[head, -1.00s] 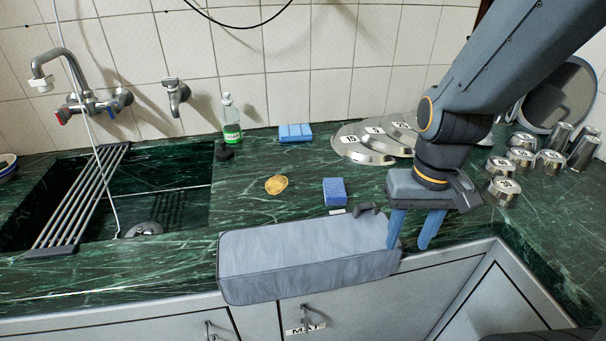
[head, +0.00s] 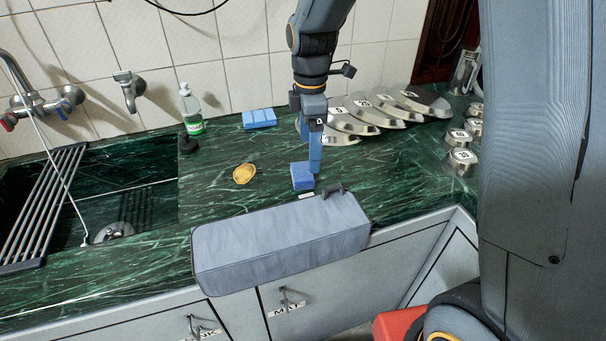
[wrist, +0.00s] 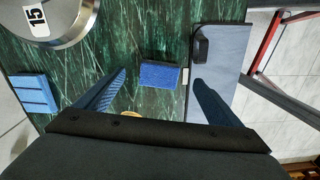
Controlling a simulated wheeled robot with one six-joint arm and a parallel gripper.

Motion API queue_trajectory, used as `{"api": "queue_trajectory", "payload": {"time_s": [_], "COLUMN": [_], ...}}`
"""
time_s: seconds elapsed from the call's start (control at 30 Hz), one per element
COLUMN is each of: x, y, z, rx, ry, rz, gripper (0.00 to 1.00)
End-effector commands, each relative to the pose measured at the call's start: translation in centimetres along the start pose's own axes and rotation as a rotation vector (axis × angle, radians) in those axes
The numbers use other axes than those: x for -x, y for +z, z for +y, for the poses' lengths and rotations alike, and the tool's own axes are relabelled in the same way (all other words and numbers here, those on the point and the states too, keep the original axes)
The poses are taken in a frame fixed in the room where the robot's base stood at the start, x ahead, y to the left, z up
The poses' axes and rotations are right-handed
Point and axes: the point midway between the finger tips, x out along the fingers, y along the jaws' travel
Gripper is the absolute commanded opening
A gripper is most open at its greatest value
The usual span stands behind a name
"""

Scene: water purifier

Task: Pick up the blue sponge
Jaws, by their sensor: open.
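A small dark blue sponge (head: 302,176) lies on the green marble counter, just behind the grey padded block. It also shows in the wrist view (wrist: 160,75), between my two fingers in the picture and beyond their tips. My gripper (head: 314,160) points down close by the sponge, overlapping its right edge in the head view. In the wrist view my gripper (wrist: 160,82) is open, with one finger to each side of the sponge and nothing held. Whether a finger touches the sponge cannot be told. A lighter blue ribbed sponge or cloth (head: 259,118) lies farther back.
The grey padded block (head: 280,243) lies along the counter's front edge, close to the sponge and my right finger in the wrist view. Metal plates (head: 352,122) stand behind right. A yellow item (head: 243,173), a green bottle (head: 191,110) and the sink are left.

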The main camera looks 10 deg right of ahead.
Motion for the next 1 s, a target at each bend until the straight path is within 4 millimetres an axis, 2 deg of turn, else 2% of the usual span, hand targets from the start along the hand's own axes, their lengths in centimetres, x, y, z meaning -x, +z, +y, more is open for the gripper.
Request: {"api": "queue_trajectory", "payload": {"time_s": [0.53,0.67,0.87,1.0], "x": [-6.2,-7.0,-7.0,-7.0], "y": [-0.3,-0.3,-0.3,-0.3], "z": [-0.1,-0.1,-0.1,-0.1], "rx": [-0.004,-0.004,-0.004,-0.004], "ry": [-0.003,-0.002,-0.001,-0.001], "rz": [0.000,0.000,0.000,0.000], "gripper": [0.88,0.88,0.88,0.68]}}
